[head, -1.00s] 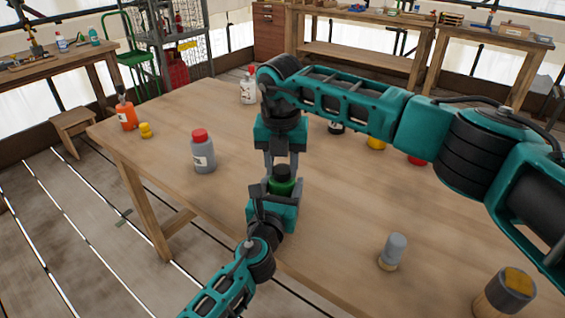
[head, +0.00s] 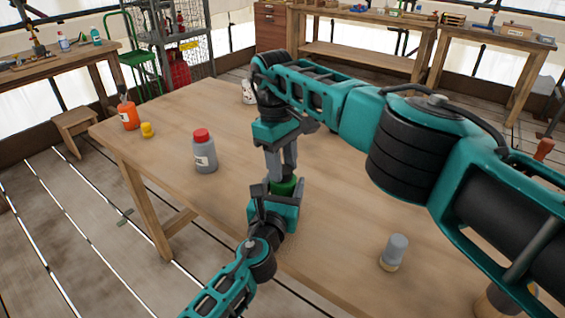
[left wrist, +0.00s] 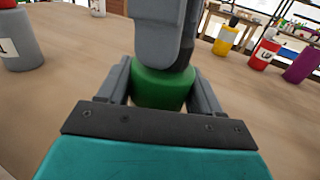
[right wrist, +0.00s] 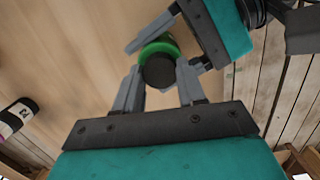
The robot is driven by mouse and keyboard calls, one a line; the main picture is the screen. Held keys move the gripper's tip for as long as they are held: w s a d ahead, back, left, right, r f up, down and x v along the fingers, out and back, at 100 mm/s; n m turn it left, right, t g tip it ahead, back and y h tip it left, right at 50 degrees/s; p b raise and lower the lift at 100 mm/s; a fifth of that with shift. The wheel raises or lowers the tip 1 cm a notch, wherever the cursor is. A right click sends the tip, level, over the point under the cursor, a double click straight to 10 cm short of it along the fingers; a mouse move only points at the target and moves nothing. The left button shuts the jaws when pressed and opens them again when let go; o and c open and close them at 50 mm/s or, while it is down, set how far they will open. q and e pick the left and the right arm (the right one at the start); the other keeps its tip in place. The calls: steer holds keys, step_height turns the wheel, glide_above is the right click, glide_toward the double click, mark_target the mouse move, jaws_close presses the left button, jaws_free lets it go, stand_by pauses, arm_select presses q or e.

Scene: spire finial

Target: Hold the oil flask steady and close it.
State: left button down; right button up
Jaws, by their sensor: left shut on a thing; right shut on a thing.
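The oil flask (head: 285,186) is a green bottle standing upright over the table. My left gripper (head: 277,192) is shut around its body, one finger on each side, as the left wrist view (left wrist: 162,90) shows. A black cap (right wrist: 158,70) sits at the top of the flask in the right wrist view. My right gripper (right wrist: 160,82) points straight down from above and is shut on the cap. Its fingers hide the cap in the head and left wrist views, so I cannot tell whether it is fully seated.
A grey bottle with a red cap (head: 204,155) stands to the left. An orange bottle (head: 128,116) and a small yellow item (head: 147,130) are farther left. A grey-topped bottle (head: 395,250) stands front right. Yellow (left wrist: 226,40), red (left wrist: 263,54) and purple (left wrist: 304,66) bottles stand behind.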

steer(key=m, duration=0.2)
steer(key=shift+m, duration=0.4)
steer(key=o, duration=1)
steer(key=shift+a+r, duration=0.1)
steer(key=shift+r, duration=2.15)
steer(key=shift+c, duration=0.4)
